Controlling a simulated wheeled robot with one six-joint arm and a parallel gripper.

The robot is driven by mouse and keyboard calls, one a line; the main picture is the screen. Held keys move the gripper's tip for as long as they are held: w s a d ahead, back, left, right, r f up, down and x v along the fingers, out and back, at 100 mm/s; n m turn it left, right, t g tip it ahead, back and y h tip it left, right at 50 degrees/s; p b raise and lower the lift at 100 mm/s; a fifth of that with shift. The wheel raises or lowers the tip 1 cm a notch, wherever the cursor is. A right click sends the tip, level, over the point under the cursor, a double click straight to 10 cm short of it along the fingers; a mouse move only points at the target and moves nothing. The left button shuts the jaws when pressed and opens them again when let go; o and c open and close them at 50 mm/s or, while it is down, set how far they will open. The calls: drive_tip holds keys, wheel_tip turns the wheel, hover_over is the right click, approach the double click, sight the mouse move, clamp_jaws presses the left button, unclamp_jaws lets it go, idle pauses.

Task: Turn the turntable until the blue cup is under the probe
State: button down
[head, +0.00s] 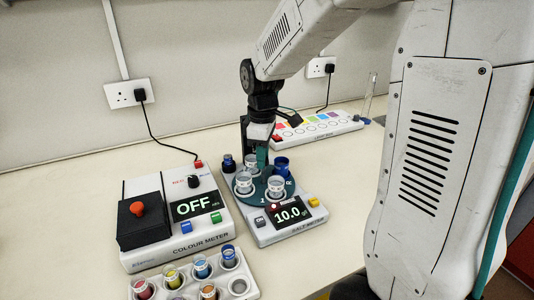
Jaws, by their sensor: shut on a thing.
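The turntable (259,198) is a dark teal disc on the salt meter (287,225), whose display reads 10.0. The blue cup (281,166) stands at the disc's back right. Several pale grey cups stand on the disc too, one at the front (276,187) and one at the left (243,183). My gripper (261,146) points down over the back of the disc. It is shut on a teal upright piece (262,158) that looks like part of the turntable. I cannot make out the probe; my gripper may hide it.
The colour meter (203,238), reading OFF, stands close at the left. A rack (242,287) with coloured vials is in front. A pale strip with coloured patches (317,127) lies behind. Bare bench is at right.

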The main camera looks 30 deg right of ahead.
drive_tip(key=shift+w+r, duration=0.1)
drive_tip(key=c, duration=1.1)
unclamp_jaws()
drive_tip(key=shift+d, duration=0.1)
drive_tip(key=shift+c, duration=0.2)
wheel_tip(320, 180, up, 8)
drive_tip(key=shift+f, duration=0.15)
